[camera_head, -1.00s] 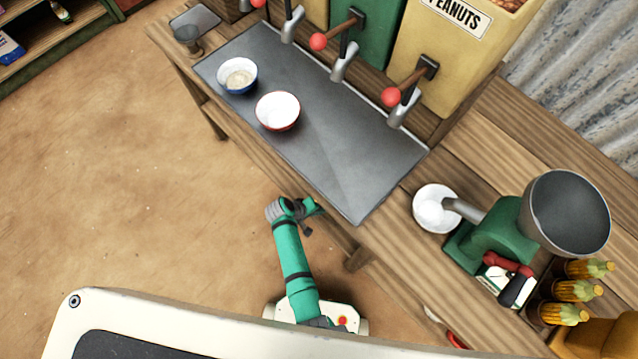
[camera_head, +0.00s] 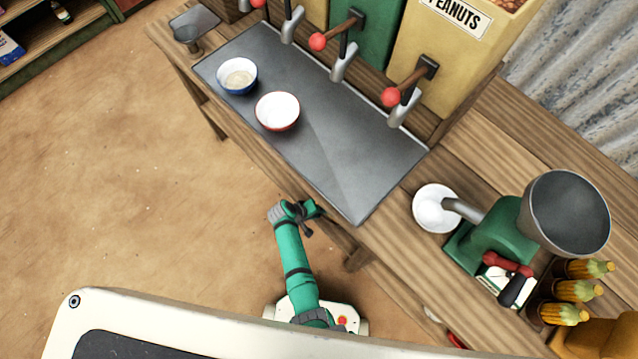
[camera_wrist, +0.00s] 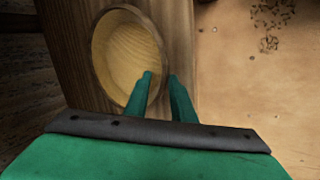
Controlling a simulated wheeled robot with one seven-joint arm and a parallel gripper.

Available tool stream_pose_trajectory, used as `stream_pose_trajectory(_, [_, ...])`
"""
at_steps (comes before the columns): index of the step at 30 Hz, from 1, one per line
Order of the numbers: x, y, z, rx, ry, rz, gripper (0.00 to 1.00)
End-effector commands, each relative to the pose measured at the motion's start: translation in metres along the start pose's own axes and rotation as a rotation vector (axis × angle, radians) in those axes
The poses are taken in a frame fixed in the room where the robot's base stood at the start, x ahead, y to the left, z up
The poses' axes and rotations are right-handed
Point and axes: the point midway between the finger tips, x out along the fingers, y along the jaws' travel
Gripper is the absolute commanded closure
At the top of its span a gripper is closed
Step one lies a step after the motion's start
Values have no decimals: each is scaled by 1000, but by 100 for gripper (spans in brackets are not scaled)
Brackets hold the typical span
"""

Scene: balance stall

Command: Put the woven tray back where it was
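No thing that I can tell as a woven tray shows in the head view. In the wrist view a round, shallow dish with a yellowish inside and a brown rim (camera_wrist: 128,45) lies on a brown wooden board; I cannot tell whether it is woven. My gripper (camera_wrist: 161,78) has its two green fingers a little apart, with nothing seen held between them. They overlap the dish's right rim, the left finger in front of its inside and the right one just outside it. I cannot tell whether they touch it. In the head view my gripper (camera_head: 306,222) is at the counter's front edge.
A grey metal mat (camera_head: 345,165) covers much of the wooden counter. On it stand a blue bowl (camera_head: 238,77) with pale contents and a red-rimmed white bowl (camera_head: 278,111). A green grinder (camera_head: 500,230) and a white bowl (camera_head: 436,208) are at right. Open floor (camera_head: 130,190) lies at left.

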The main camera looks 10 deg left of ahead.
Motion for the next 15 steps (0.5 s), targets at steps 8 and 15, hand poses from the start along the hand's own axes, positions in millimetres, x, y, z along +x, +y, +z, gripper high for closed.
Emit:
stream_pose_trajectory(8, [-11,1,0,0,1,0,77])
stream_pose_trajectory(15, [-55,1,0,1,4,-1,77])
